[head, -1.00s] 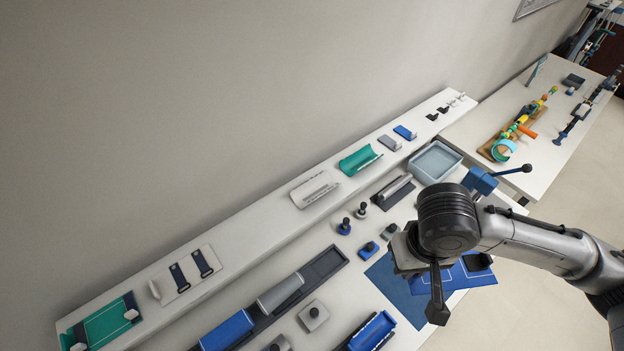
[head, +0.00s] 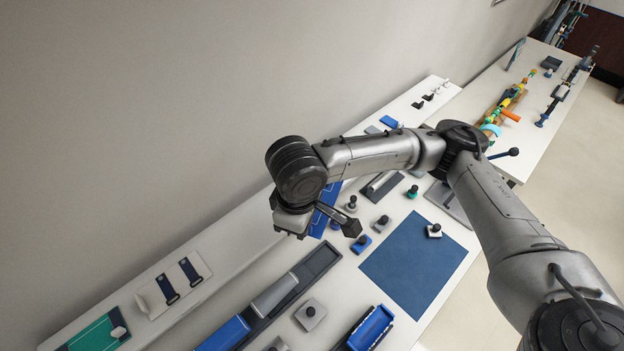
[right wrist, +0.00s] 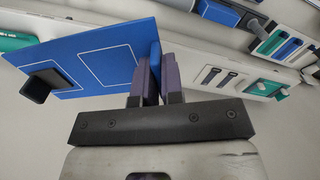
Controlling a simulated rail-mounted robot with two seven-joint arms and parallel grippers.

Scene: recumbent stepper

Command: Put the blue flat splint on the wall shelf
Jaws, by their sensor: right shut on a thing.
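The blue flat splint (right wrist: 92,62) is a thin board with white outlines and a black block (right wrist: 42,84) on it. My right gripper (right wrist: 155,78) is shut on its edge in the right wrist view. In the head view my right gripper (head: 296,222) is near the wall shelf (head: 236,232), with part of the splint (head: 322,218) showing beside it. The wall shelf is a long white raised ledge along the wall. My arm hides part of the shelf and most of the splint, so I cannot tell whether they touch. My left gripper is not in view.
A board with two dark straps (head: 165,301) and a green board (head: 98,335) stand on the shelf's near left part. The shelf is bare just right of the strap board. Below lie a long dark tray (head: 328,262), several knobbed blocks and a blue mat (head: 440,275).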

